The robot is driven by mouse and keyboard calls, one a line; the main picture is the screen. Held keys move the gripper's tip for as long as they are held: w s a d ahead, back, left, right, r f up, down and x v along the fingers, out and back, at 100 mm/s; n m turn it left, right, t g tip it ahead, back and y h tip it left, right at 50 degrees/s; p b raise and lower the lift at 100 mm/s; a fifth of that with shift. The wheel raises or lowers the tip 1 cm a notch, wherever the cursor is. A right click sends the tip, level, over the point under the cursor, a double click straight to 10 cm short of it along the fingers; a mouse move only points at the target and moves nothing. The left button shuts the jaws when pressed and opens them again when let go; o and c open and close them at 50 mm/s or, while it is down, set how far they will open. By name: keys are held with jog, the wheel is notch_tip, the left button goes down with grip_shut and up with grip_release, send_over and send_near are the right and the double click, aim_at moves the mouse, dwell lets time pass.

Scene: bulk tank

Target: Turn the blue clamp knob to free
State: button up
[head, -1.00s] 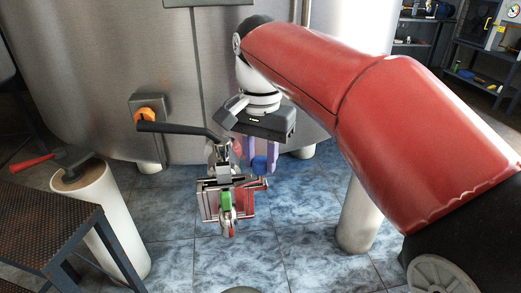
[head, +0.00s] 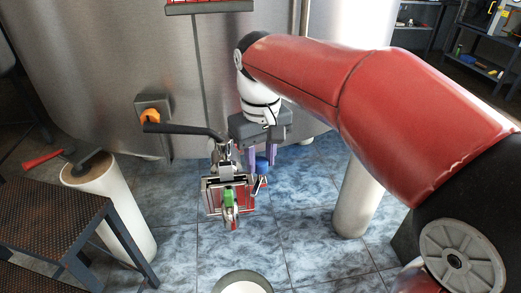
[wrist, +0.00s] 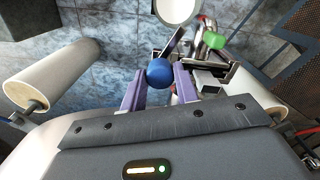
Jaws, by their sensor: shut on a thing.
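The blue clamp knob (wrist: 159,72) is a round ball between the two purple fingers of my gripper (wrist: 160,82) in the wrist view. My gripper is shut on it. In the head view the knob (head: 262,163) shows low between the fingers of my gripper (head: 263,157), partly hidden by them. The knob sits just right of and behind a metal valve assembly (head: 223,170) with a black lever, a red-sided block and a green part (head: 229,194). The knob's stem and any marking for free cannot be made out.
The steel tank (head: 90,70) stands close behind, with an orange rotary switch (head: 149,115). A black lever handle (head: 180,129) reaches left from the valve. Dark metal steps (head: 50,215) stand at left, and a white bucket (head: 242,283) below on blue tiles. White tank legs (head: 357,200) stand nearby.

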aim_at(261, 161)
jog(key=n+p, duration=0.1)
jog(key=n, duration=0.3)
jog(key=shift+n, duration=0.4)
dwell(0.4)
jog(key=o, duration=1)
notch_tip(261, 161, up, 8)
jog(key=shift+f, duration=0.1)
